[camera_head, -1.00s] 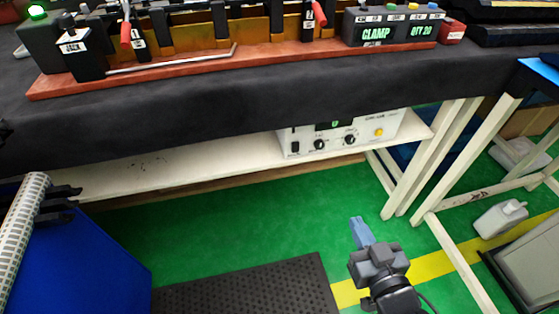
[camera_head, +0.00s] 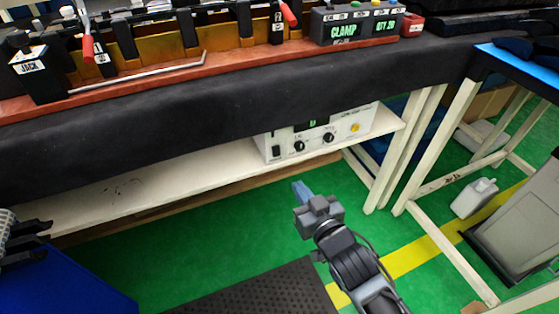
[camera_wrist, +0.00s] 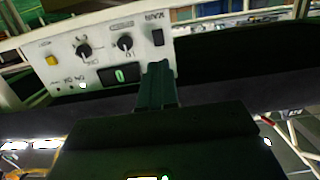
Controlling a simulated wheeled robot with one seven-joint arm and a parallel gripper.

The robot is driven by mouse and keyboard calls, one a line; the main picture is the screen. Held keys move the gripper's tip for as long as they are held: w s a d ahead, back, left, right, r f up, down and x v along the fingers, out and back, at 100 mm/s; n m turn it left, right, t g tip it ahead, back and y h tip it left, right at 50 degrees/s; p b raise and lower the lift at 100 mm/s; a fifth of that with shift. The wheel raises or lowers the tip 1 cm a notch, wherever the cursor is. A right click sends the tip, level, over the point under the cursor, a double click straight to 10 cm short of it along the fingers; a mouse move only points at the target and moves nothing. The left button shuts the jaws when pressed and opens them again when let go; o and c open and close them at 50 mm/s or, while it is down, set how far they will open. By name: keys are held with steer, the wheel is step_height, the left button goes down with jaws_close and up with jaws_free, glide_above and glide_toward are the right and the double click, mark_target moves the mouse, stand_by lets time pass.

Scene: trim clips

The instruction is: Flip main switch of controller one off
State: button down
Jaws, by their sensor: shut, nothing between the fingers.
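A white controller box (camera_head: 342,130) stands on the shelf under the bench. Its front has a black main switch (camera_head: 276,153) at the left end, two black knobs, a small green display and a yellow button. In the wrist view the controller (camera_wrist: 70,65) appears upside down, with the switch (camera_wrist: 157,37) beside the word MAIN. My gripper (camera_head: 301,191) is shut and empty, below and in front of the shelf in the head view. In the wrist view its fingertips (camera_wrist: 158,68) appear just under the switch in the picture. I cannot tell whether they touch the panel.
The dark bench top (camera_head: 230,95) overhangs the white shelf (camera_head: 140,186). White table legs (camera_head: 435,145) stand to the right. A blue box (camera_head: 60,285) is at lower left, and a white jug (camera_head: 474,197) is on the floor at right. Green floor is open around my arm.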

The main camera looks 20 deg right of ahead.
mark_target(276, 155)
steer(key=w, duration=0.4)
steer(key=w+f, duration=0.1)
steer(key=w, duration=0.3)
steer(key=w+f, duration=0.1)
steer(key=w, duration=0.3)
steer(key=shift+w, duration=0.3)
